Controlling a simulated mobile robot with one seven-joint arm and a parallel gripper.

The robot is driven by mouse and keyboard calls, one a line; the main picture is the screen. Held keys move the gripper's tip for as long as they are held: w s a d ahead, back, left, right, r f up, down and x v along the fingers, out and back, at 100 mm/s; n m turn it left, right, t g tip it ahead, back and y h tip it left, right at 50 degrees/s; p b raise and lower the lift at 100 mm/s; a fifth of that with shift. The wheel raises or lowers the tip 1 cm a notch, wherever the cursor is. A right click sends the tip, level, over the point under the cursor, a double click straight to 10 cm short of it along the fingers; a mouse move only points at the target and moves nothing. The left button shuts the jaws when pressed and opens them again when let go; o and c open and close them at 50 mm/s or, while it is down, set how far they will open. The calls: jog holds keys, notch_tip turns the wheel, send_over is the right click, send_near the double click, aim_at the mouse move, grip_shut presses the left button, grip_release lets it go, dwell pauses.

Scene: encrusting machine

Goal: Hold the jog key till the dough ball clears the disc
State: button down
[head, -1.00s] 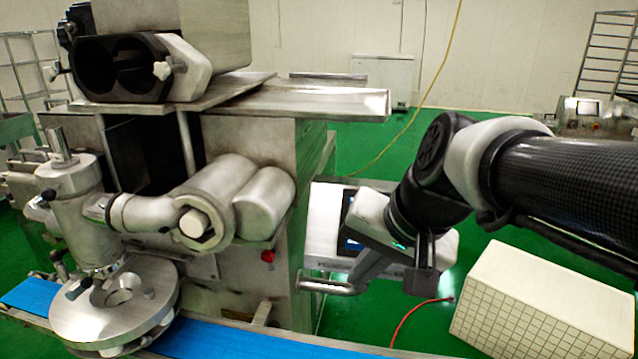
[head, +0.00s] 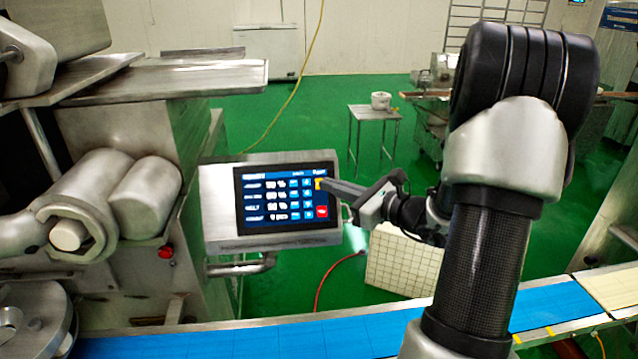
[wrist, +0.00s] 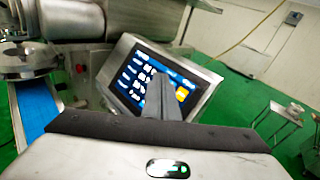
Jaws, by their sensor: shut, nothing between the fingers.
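The touch panel (head: 212,232) stands beside the machine, its lit screen (head: 282,198) showing rows of keys. A yellow key (head: 320,184) is at its upper right and a red key (head: 321,212) is below; I cannot read which is the jog key. My gripper (head: 331,186) is shut and empty, its tips at the screen's right side by the yellow key. In the wrist view, the fingers (wrist: 160,84) overlap the screen left of the yellow key (wrist: 182,93); contact cannot be told. The steel disc (head: 35,322) is cut off at lower left. I see no dough ball.
A blue conveyor belt (head: 270,338) runs along the front. A red button (head: 166,252) is on the machine's side. A small table (head: 374,112) stands on open green floor.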

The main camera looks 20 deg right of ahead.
jog(key=shift+w+d+f+b, duration=0.45)
jog(key=shift+w+f, duration=0.3)
jog(key=shift+w, duration=0.45)
jog(key=shift+w+d+f+b, duration=0.2)
jog(key=shift+w+f+b, duration=0.5)
jog(key=shift+w, duration=0.55)
jog(key=shift+w+d+f+b, duration=0.4)
jog(key=shift+w+f, duration=0.45)
jog(key=shift+w, duration=0.35)
jog(key=shift+f, duration=0.1)
jog(key=shift+w+f+b, duration=0.1)
jog(key=shift+w+b, duration=0.2)
jog(key=shift+w, duration=0.05)
